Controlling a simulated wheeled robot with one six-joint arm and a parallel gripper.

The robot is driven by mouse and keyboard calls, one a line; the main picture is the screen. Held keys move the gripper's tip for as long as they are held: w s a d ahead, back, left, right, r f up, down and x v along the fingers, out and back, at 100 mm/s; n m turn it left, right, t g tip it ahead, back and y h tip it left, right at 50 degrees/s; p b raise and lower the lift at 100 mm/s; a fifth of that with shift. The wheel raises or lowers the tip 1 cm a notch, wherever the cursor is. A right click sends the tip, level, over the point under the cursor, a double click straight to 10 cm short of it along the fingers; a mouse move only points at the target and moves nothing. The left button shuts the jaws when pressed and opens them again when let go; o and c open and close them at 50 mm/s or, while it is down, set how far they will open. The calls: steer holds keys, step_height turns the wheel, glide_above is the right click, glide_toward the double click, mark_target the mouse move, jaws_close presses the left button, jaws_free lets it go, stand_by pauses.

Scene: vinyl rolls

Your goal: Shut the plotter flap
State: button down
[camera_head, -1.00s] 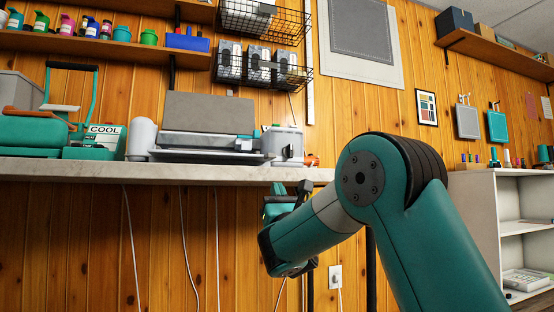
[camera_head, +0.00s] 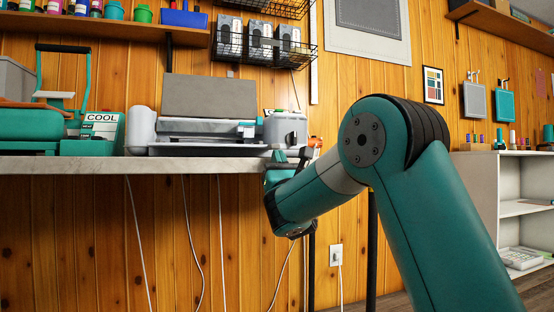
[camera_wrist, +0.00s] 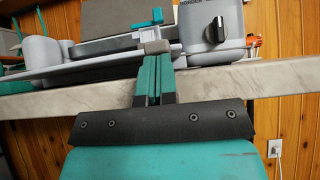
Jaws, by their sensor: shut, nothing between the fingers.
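The plotter (camera_head: 210,130) is a grey and white machine on the counter, with rounded end housings. Its flap (camera_head: 210,102), a flat grey panel, stands upright at the back, so it is open. The flap's lower part also shows at the top of the wrist view (camera_wrist: 110,14). My gripper (camera_head: 290,155) is at the counter's front edge, by the plotter's right end and well below the flap's top. In the wrist view its teal fingers (camera_wrist: 158,50) are together and empty, overlapping the plotter's front in the picture. I cannot tell whether they touch it.
The marble-look counter (camera_head: 60,166) runs along the wood wall. A teal press (camera_head: 35,125) and a box marked COOL (camera_head: 98,131) stand left of the plotter. An orange item (camera_head: 315,142) lies at the right. A wire basket (camera_head: 262,45) hangs above the flap.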

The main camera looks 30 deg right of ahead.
steer(key=shift+r, duration=0.15)
steer(key=p, duration=0.3)
steer(key=shift+r+g, duration=0.3)
steer(key=shift+r, duration=0.05)
